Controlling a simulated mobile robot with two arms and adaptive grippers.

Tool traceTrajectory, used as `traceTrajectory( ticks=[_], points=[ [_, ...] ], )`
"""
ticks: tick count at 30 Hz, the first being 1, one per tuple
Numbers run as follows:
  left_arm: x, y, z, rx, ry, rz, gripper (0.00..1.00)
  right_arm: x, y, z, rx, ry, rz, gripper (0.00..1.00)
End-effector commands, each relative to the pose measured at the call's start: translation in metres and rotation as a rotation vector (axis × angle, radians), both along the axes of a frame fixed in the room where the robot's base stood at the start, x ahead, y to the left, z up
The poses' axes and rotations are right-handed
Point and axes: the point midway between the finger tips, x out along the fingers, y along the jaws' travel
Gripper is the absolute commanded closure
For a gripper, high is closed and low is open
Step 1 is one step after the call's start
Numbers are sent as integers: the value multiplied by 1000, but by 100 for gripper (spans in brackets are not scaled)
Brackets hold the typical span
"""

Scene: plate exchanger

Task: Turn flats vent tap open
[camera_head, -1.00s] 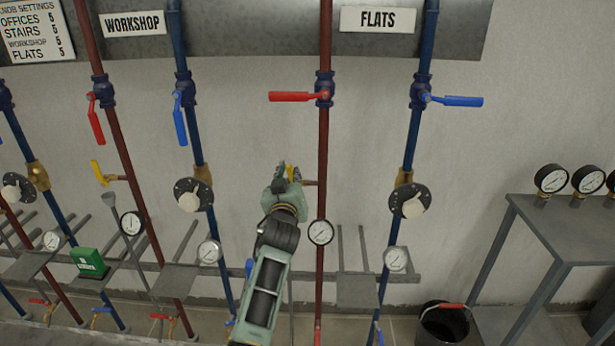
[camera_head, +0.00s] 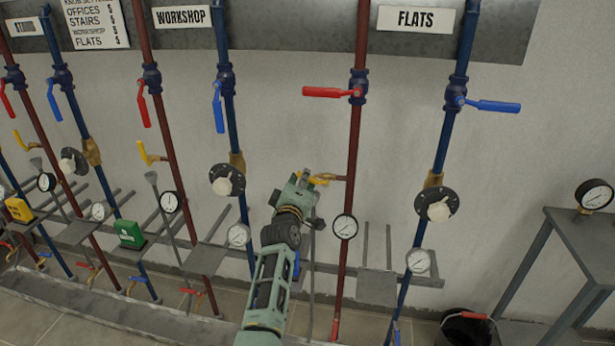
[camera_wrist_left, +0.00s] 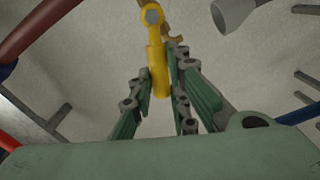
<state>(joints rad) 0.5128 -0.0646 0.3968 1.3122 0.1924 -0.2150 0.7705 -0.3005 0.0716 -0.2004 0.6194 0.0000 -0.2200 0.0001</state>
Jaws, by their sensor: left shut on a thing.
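The flats vent tap has a yellow handle (camera_head: 321,179) on a short side outlet of the flats red pipe (camera_head: 351,195). My left gripper (camera_head: 305,180) is at this tap, left of the red pipe, and partly covers the handle in the head view. In the left wrist view the yellow handle (camera_wrist_left: 158,70) reaches down between the two green fingers, with its round pivot end at the top. My left gripper (camera_wrist_left: 160,100) is shut on the handle. My right gripper is not in view.
The flats red lever (camera_head: 328,92) and blue lever (camera_head: 492,105) stick out sideways above. A pressure gauge (camera_head: 345,226) sits on the red pipe below the tap. A black dial (camera_head: 437,204) is to the right. A grey table (camera_head: 590,235) and bucket (camera_head: 466,331) stand farther right.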

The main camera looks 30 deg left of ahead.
Motion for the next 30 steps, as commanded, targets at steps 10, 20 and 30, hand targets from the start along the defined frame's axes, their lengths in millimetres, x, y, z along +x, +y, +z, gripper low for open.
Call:
traceTrajectory(
  ticks=[10,20,30],
  points=[
    [-1,3,-17,-247,-70,0,100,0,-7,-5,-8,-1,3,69],
    [-1,4,-24,-356,-101,-1,100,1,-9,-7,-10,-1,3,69],
    [-1,4,-25,-374,-106,-1,100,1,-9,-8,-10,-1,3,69]
  ],
)
